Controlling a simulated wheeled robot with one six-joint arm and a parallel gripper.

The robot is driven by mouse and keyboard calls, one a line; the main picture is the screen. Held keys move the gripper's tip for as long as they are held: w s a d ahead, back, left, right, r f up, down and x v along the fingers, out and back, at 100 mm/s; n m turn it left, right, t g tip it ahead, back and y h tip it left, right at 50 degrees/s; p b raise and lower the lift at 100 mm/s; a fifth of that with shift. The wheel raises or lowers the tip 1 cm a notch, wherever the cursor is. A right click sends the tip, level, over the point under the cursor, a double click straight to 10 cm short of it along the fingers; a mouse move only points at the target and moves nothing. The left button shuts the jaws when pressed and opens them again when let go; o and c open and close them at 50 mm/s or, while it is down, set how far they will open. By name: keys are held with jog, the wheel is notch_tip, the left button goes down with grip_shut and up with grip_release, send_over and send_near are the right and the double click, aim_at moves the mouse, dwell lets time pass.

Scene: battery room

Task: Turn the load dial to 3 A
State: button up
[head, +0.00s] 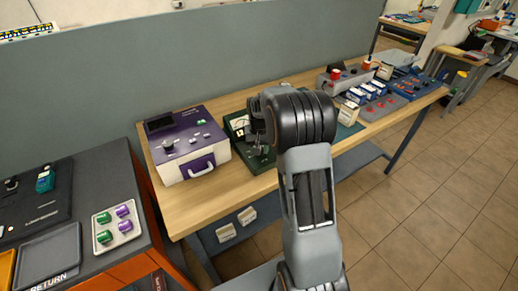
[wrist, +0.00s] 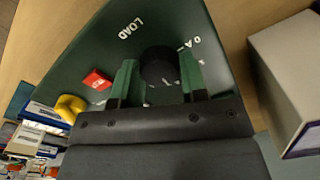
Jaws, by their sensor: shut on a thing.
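The load dial (wrist: 157,58) is a round black knob on a dark green panel (wrist: 75,62) in the wrist view. The word LOAD is printed above and left of it, and 0 A to its right. My gripper (wrist: 157,80) has its green-tipped fingers on either side of the knob, shut on it. Its lower part and some scale marks are hidden or too small to read, so I cannot tell the setting. In the head view the green tester (head: 240,124) with a white meter face is partly hidden behind my gripper (head: 256,146).
A red switch (wrist: 97,80) and a yellow part (wrist: 70,107) are left of the dial. A purple and white power unit (head: 188,143) stands left of the tester. Grey boxes (head: 385,106) are on the right of the wooden bench (head: 262,187). A tray (head: 117,226) holds green and purple pieces.

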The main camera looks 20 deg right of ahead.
jog(key=m, duration=0.4)
jog(key=shift+m, duration=2.2)
jog(key=o, duration=0.9)
jog(key=shift+r, duration=0.15)
notch_tip(320, 180, up, 14)
jog(key=shift+f, duration=0.2)
